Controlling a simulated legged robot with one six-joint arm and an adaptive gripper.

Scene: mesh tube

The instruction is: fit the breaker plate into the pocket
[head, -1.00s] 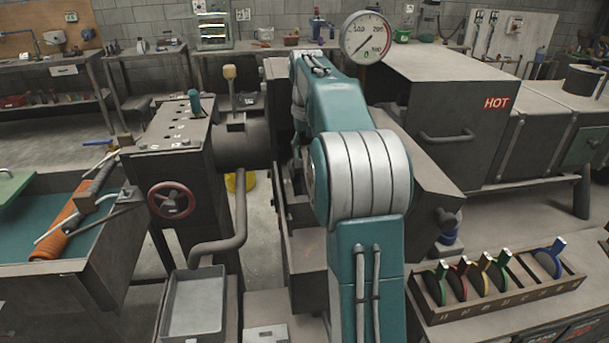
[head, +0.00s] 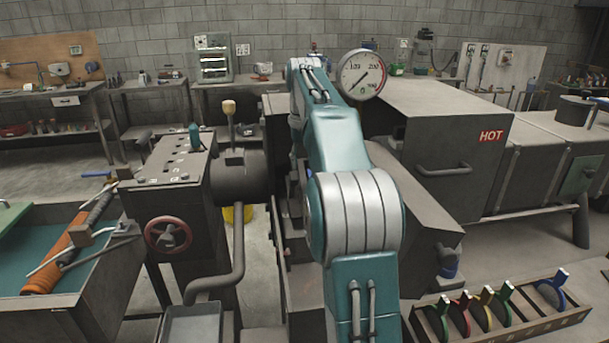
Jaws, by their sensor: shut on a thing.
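My arm reaches forward through the middle of the head view, and its far end drops out of sight behind the links. My gripper is hidden there, so I cannot see its jaws or anything in them. I cannot make out the breaker plate or the pocket. The dark machine (head: 240,177) with a barrel stands just left of my arm, and its far side is partly covered by the arm.
A rack (head: 530,335) of several coloured-handled discs sits at the lower right. A dark cabinet marked HOT (head: 440,140) stands right of my arm. A round gauge (head: 362,75) stands near the arm's far end. A grey tray (head: 190,325) and a red handwheel (head: 167,236) are left.

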